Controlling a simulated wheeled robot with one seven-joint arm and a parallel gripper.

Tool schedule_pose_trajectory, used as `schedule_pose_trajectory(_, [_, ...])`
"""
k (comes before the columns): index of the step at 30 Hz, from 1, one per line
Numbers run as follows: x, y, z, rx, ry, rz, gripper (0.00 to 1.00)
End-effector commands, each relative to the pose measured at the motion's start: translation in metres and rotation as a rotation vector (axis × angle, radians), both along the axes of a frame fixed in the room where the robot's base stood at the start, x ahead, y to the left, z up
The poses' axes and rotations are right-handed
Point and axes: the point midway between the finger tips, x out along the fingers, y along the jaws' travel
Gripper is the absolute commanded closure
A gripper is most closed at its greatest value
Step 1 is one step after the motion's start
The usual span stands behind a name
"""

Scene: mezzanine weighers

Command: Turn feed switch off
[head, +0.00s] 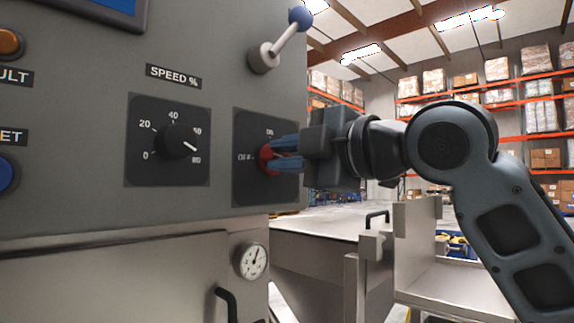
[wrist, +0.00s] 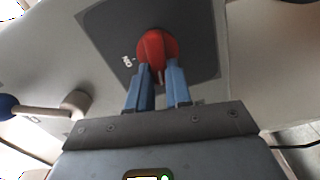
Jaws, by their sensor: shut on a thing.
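The feed switch (head: 265,158) is a red rotary knob on a dark square plate with "ON" above it and "OFF" to its left, on the grey cabinet face. My gripper (head: 284,154) reaches it from the right, its blue fingers shut on the knob. In the wrist view the red knob (wrist: 157,46) sits between the tips of the two blue fingers (wrist: 160,82). The fingers hide part of the knob and plate in the head view, so I cannot tell exactly where the knob points.
Left of the switch is a black speed dial (head: 176,143). Above is a lever with a blue ball (head: 300,18). A gauge (head: 251,261) is below. Blue (head: 7,174) and orange (head: 10,42) buttons are at the far left. A metal table (head: 325,222) stands behind my gripper.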

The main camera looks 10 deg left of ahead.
Motion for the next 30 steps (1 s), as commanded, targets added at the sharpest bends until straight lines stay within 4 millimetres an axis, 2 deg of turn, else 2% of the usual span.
schedule_pose_trajectory(12, [-0.0006,0.0007,-0.0045,-0.11,-0.136,0.002,1.0])
schedule_pose_trajectory(28, [-0.0008,0.0012,-0.0048,-0.124,-0.152,0.003,1.0])
schedule_pose_trajectory(29, [-0.0009,0.0012,-0.0049,-0.124,-0.152,0.003,0.79])
schedule_pose_trajectory(30, [-0.0009,0.0012,-0.0049,-0.124,-0.152,0.003,0.75])
